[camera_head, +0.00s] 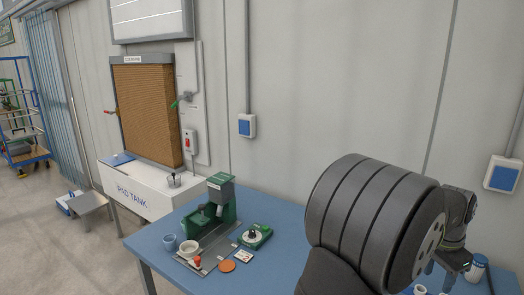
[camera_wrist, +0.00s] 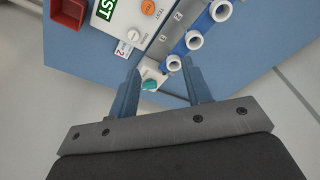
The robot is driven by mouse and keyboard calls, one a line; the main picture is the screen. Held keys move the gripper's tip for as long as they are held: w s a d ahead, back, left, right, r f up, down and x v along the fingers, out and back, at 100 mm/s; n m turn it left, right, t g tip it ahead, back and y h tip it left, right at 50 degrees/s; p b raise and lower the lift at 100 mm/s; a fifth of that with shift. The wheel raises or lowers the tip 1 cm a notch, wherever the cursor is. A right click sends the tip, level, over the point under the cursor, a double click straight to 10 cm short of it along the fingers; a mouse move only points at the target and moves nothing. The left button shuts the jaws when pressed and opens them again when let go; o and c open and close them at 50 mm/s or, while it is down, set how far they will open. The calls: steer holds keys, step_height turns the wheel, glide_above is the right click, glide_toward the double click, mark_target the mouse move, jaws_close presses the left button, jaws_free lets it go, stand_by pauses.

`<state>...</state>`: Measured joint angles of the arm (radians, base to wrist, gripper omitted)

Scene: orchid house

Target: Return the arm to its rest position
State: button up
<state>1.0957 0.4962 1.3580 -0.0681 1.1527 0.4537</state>
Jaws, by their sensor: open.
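My gripper (camera_wrist: 160,80) is open, with its two blue-grey fingers apart and nothing held between them. Beyond the fingertips, a small white block with a teal knob (camera_wrist: 149,84) sits near the edge of a blue table (camera_wrist: 265,25); I cannot tell how far below the fingers it is. In the head view my arm fills the right side, bent over the table's right end. Its large dark link hides much of the table there, and the fingers are not clear in that view.
In the wrist view, a blue rack with white cups (camera_wrist: 194,40), a white panel with an orange button (camera_wrist: 148,7) and a red bin (camera_wrist: 67,14) stand on the table. In the head view a green machine (camera_head: 222,198) and a green-based dial device (camera_head: 254,237) stand left of my arm.

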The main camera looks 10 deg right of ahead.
steer(key=shift+m, duration=0.3)
steer(key=w+f, duration=0.1)
steer(key=w, duration=0.2)
steer(key=w+f, duration=0.2)
steer(key=w, duration=0.1)
steer(key=w+f, duration=0.2)
steer(key=w, duration=0.1)
steer(key=shift+w+a+f, duration=0.15)
steer(key=shift+w+a, duration=0.05)
steer(key=shift+w, duration=0.2)
steer(key=f, duration=0.1)
steer(key=w+f, duration=0.1)
steer(key=f, duration=0.1)
steer(key=shift+f, duration=0.8)
steer(key=shift+r, duration=0.1)
steer(key=r, duration=0.4)
steer(key=shift+s+r, duration=0.1)
steer(key=shift+s, duration=0.3)
steer(key=s+r+n, duration=0.1)
steer(key=s+r, duration=0.3)
steer(key=s, duration=0.5)
steer(key=shift+a, duration=0.35)
